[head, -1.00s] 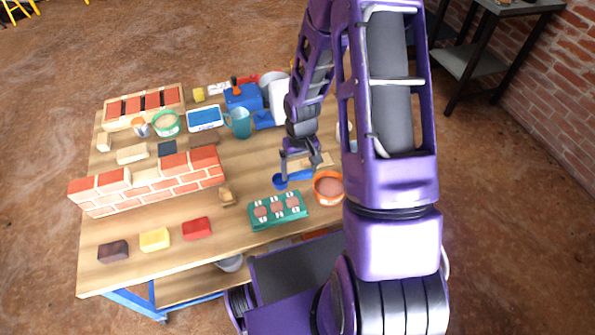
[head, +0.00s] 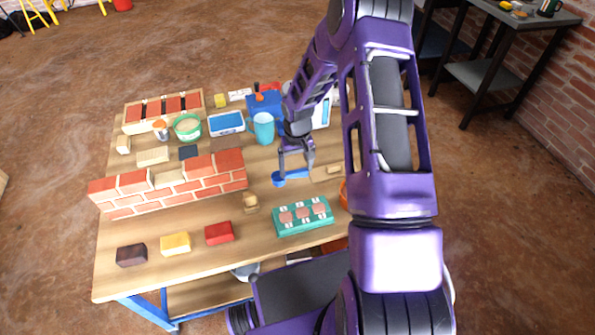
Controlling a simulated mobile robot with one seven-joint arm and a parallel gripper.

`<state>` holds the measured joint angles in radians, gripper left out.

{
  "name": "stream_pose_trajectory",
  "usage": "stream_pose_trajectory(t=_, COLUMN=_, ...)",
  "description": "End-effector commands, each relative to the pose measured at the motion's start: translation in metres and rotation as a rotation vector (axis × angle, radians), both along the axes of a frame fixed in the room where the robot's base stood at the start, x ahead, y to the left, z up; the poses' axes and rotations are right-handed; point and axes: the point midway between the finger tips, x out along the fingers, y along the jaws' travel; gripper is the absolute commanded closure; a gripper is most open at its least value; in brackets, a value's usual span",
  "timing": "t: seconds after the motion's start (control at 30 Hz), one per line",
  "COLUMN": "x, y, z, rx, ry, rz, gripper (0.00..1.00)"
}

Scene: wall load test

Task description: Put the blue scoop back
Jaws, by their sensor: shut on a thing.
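The blue scoop (head: 279,180) is at the right-middle of the workbench, its cup to the left and its handle toward the right. My gripper (head: 297,169) reaches down over it and is shut on the scoop, with the fingers around its handle. Whether the scoop touches the wood or hangs just above it I cannot tell. The orange bowl (head: 344,193) is to the right of the scoop, mostly hidden behind my arm.
A small brick wall (head: 170,190) stands to the left. A teal cup (head: 263,128), a blue machine (head: 264,103) and a scale (head: 226,123) stand behind. Bare wood lies left of the scoop.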

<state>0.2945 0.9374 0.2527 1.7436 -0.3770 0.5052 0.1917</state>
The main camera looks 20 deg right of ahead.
Motion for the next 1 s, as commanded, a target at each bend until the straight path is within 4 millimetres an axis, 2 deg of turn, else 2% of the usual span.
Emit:
stream_pose_trajectory(t=0.27, x=0.001, y=0.000, z=-0.013, rx=0.000, ry=0.000, rz=-0.001, gripper=0.57)
stream_pose_trajectory(t=0.63, x=0.001, y=0.000, z=-0.046, rx=0.000, ry=0.000, rz=0.000, gripper=0.57)
stream_pose_trajectory(t=1.0, x=0.001, y=0.000, z=-0.052, rx=0.000, ry=-0.001, rz=0.000, gripper=0.57)
